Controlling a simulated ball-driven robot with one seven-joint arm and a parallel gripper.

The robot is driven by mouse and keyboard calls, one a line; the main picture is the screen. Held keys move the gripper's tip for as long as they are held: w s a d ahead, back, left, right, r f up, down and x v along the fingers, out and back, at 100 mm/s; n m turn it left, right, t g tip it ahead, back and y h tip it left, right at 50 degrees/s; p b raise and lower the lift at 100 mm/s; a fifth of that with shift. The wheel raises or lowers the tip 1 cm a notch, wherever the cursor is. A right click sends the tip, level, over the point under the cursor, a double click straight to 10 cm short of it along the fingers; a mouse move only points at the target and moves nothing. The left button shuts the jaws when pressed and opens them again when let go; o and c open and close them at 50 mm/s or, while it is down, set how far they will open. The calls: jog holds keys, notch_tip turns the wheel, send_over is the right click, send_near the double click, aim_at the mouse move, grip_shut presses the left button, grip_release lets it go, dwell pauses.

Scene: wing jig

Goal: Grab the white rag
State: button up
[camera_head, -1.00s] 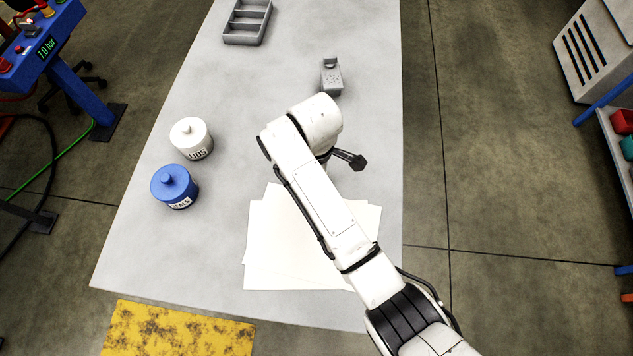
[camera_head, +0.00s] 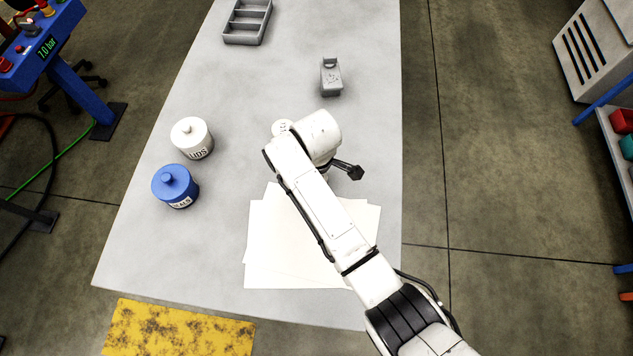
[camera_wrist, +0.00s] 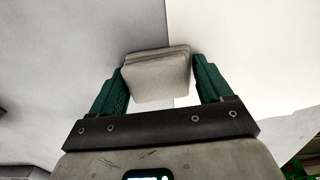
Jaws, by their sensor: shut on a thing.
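The white rag (camera_wrist: 158,78) is a folded, off-white pad seen in the wrist view. It sits between the two green fingers of my gripper (camera_wrist: 160,68), which is shut on it. The rag is over the place where the grey table top meets the white sheets. In the head view my own arm hides the gripper and the rag.
White sheets (camera_head: 268,245) lie on the grey table (camera_head: 225,100). A white lidded jar (camera_head: 191,137) and a blue one (camera_head: 175,186) stand at left. A small grey holder (camera_head: 331,77) and a grey compartment tray (camera_head: 247,22) are farther back.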

jog(key=shift+c, duration=0.9)
jog(key=shift+r, duration=0.1)
